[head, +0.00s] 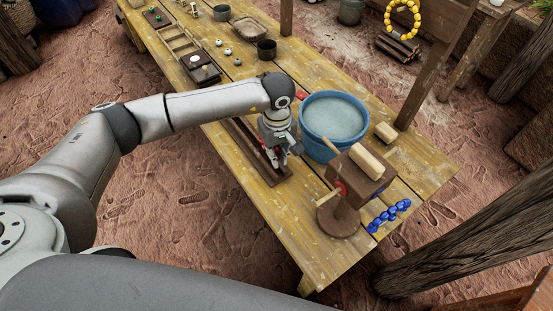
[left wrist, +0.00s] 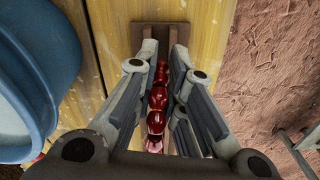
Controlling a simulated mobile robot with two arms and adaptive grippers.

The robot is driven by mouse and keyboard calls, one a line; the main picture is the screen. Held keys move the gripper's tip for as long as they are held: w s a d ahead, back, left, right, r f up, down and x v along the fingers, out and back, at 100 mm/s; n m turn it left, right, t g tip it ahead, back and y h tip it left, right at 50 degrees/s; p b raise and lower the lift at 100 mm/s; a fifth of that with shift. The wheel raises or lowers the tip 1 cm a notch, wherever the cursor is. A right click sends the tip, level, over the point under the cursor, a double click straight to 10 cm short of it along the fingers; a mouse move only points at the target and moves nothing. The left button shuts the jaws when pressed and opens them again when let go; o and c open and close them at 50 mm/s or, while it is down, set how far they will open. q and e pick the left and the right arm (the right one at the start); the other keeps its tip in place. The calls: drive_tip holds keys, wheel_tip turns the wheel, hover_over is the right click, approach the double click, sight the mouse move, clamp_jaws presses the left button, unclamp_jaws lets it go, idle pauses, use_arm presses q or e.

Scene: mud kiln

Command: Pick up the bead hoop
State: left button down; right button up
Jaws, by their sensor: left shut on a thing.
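My left gripper (head: 279,152) is over the wooden table, beside the blue tub, pointing down. In the left wrist view the two fingers (left wrist: 163,52) close on a red bead hoop (left wrist: 157,98), seen edge-on as a row of glossy dark red beads between them. Its full ring shape is hidden. Below it is a long brown wooden rack (head: 243,140), which also shows in the left wrist view (left wrist: 141,37). A yellow bead hoop (head: 403,18) stands upright beyond the table at the top right. A string of blue beads (head: 389,215) is at the table's right end. My right gripper is not in view.
The blue tub (head: 310,139) of greyish liquid is close beside the gripper. A wooden crank device (head: 338,215) stands near the table's front right. A wooden post (head: 425,80) rises at the back edge. Small pots and trays fill the table's far left.

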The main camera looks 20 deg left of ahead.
use_arm(q)
drive_tip(key=s+d+r+b, duration=0.4)
drive_tip(key=s+r, duration=0.5)
drive_tip(key=s, duration=0.4)
drive_tip(key=shift+d+r+b, duration=0.15)
drive_tip(key=shift+d+b, duration=0.05)
drive_tip(key=shift+b, duration=0.2)
